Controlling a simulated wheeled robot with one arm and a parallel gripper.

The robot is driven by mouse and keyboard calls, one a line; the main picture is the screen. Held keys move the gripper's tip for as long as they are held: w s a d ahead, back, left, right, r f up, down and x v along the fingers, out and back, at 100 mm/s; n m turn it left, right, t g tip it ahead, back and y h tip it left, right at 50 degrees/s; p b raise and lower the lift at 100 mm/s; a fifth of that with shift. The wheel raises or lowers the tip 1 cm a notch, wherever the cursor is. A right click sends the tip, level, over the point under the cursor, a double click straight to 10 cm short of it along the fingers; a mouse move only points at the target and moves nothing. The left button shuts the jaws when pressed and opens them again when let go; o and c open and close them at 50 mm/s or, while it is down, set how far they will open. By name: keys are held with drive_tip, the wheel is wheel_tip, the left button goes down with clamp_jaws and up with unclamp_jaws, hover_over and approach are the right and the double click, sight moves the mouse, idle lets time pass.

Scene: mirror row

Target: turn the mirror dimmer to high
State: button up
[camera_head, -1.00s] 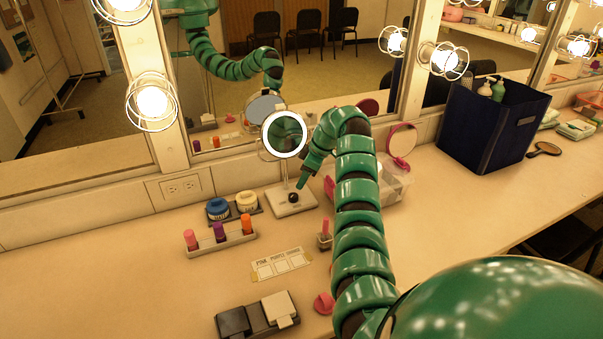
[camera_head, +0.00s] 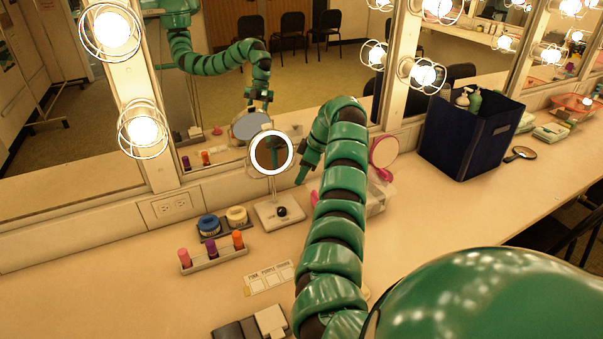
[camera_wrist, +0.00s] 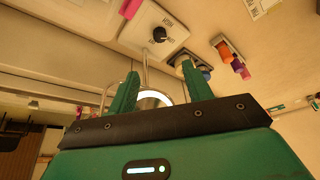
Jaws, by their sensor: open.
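The round mirror (camera_head: 271,153) has a glowing white ring and stands upright on a pale base (camera_head: 266,215). The black dimmer knob (camera_head: 281,211) sits on that base. In the wrist view the knob (camera_wrist: 160,34) shows beyond my fingertips, with small lettering beside it that seems to read HIGH; its exact setting is too small to tell. My gripper (camera_head: 300,181) is up and to the right of the knob, apart from it. In the wrist view my gripper (camera_wrist: 160,70) has its two green fingers spread with nothing between them; part of the lit ring shows there.
Two jars (camera_head: 222,221) and a lipstick rack (camera_head: 214,257) stand left of the base. A clear box (camera_head: 376,200) and pink hand mirror (camera_head: 384,152) are to the right. A dark blue bin (camera_head: 470,135) stands farther right. The wall mirror is close behind.

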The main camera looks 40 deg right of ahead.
drive_tip(key=n+g, duration=0.1)
hover_over(282, 209)
drive_tip(key=s+a, duration=0.3)
drive_tip(key=s, duration=0.1)
wheel_tip(282, 209, down, 4)
drive_tip(key=a+f+g+h, duration=0.1)
drive_tip(key=a+f+h, duration=0.1)
drive_tip(key=a, duration=0.3)
wheel_tip(282, 209, up, 6)
drive_tip(key=d+m+t+h+p, duration=0.15)
drive_tip(key=m+h, duration=0.25)
drive_tip(key=m, duration=1.5)
drive_tip(key=shift+g, duration=0.25)
drive_tip(key=p+x, duration=0.1)
drive_tip(key=x, duration=0.5)
drive_tip(key=p+x, duration=0.1)
drive_tip(key=x, duration=0.4)
drive_tip(key=d+p+x, duration=0.1)
drive_tip(key=x, duration=0.5)
drive_tip(key=shift+d+f, duration=0.15)
